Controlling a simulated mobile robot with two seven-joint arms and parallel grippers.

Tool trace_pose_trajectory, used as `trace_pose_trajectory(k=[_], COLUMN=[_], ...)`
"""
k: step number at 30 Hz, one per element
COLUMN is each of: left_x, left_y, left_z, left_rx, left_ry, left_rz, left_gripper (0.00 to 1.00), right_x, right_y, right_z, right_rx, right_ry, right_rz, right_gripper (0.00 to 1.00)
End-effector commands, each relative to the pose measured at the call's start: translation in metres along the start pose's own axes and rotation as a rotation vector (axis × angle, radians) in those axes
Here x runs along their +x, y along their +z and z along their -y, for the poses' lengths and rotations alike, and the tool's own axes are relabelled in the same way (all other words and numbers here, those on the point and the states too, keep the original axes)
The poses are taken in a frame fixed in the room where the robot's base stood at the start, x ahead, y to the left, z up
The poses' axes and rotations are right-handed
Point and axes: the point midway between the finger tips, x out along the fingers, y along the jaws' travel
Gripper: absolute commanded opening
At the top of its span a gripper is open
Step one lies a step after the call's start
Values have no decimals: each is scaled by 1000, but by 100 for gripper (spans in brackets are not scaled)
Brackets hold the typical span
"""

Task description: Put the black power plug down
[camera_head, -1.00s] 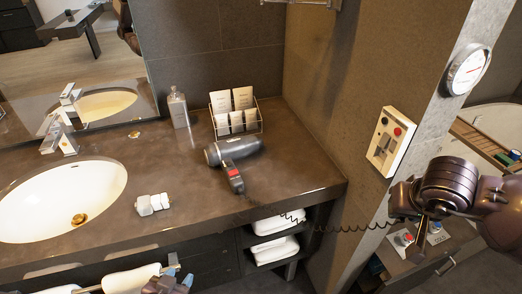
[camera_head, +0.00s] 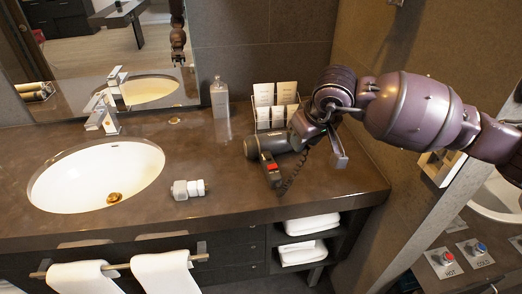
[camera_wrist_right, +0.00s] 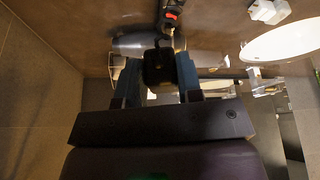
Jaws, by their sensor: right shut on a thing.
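The black power plug (camera_wrist_right: 158,67) sits between the two fingers of my right gripper (camera_wrist_right: 160,80) in the right wrist view. In the head view my right gripper (camera_head: 318,146) is above the right part of the counter, in front of the card rack; it mostly hides the plug. The coiled black cord (camera_head: 297,174) runs from the gripper down to the handle of the grey hair dryer (camera_head: 283,143). The dryer lies on the counter (camera_head: 225,185) and has a red switch. My left gripper is out of view.
A wire rack with cards (camera_head: 276,95) and a bottle (camera_head: 219,98) stand at the back. White blocks (camera_head: 188,189) lie near the sink (camera_head: 75,185). The wall socket panel (camera_head: 437,165) is partly behind my right arm.

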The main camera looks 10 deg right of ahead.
Motion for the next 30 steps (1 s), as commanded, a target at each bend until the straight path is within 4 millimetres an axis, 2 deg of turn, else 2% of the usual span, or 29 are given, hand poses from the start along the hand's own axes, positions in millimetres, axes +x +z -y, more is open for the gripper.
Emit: trace_pose_trajectory(k=[2, 5, 11, 21, 25, 30], left_x=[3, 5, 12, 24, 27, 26], left_y=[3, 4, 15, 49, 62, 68], left_z=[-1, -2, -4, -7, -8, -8], left_rx=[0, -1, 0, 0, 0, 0], left_ry=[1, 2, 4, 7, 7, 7], left_rz=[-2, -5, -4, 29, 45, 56], left_gripper=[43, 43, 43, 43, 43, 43], right_x=[0, 6, 45, 114, 132, 142], right_y=[-10, -11, 5, 33, 41, 44], right_z=[2, 3, 3, 4, 4, 4], right_rx=[-34, -55, -55, -54, -53, -56], right_ry=[-17, -29, -30, -31, -29, -28], right_rz=[-4, -4, -1, 1, -1, -5], right_gripper=[3, 3, 3, 3, 3, 3])
